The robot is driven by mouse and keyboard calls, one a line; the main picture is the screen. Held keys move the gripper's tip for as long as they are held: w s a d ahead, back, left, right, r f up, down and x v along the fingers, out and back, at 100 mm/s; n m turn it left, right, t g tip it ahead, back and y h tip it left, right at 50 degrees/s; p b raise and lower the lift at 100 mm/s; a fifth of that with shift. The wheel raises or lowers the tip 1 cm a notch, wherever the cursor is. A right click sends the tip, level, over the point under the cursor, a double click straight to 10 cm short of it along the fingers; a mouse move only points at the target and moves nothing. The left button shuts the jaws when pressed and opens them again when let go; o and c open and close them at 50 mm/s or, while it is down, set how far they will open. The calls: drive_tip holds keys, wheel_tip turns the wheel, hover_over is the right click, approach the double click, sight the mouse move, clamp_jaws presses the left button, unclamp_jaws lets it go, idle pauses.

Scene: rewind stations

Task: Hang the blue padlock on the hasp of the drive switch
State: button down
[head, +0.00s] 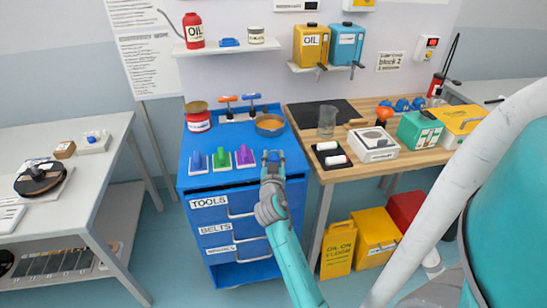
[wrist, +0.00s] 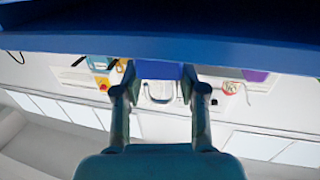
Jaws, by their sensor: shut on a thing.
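My gripper (head: 272,160) is over the front right part of the blue cabinet top, shut on the blue padlock (head: 274,155). In the wrist view the padlock's blue body (wrist: 160,70) sits between the two fingertips (wrist: 158,78), with a pale U-shaped shape, seemingly its shackle, beside it. In the head view the fingers partly hide the padlock. A white wall box with a red part (head: 428,46) at the upper right looks like a switch. I cannot tell whether it is the drive switch, and no hasp can be made out.
The wooden bench (head: 310,115) on the right is crowded. A grey table (head: 90,180) stands left, with open floor between.

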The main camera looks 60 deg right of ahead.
drive_tip(key=c, duration=0.7)
unclamp_jaws()
drive_tip(key=shift+o, duration=0.2)
drive_tip(key=shift+f, duration=0.1)
drive_tip(key=shift+s+a+f, duration=0.1)
drive_tip(key=shift+s+a, duration=0.05)
drive_tip(key=shift+a, duration=0.3)
drive_tip(key=v, duration=1)
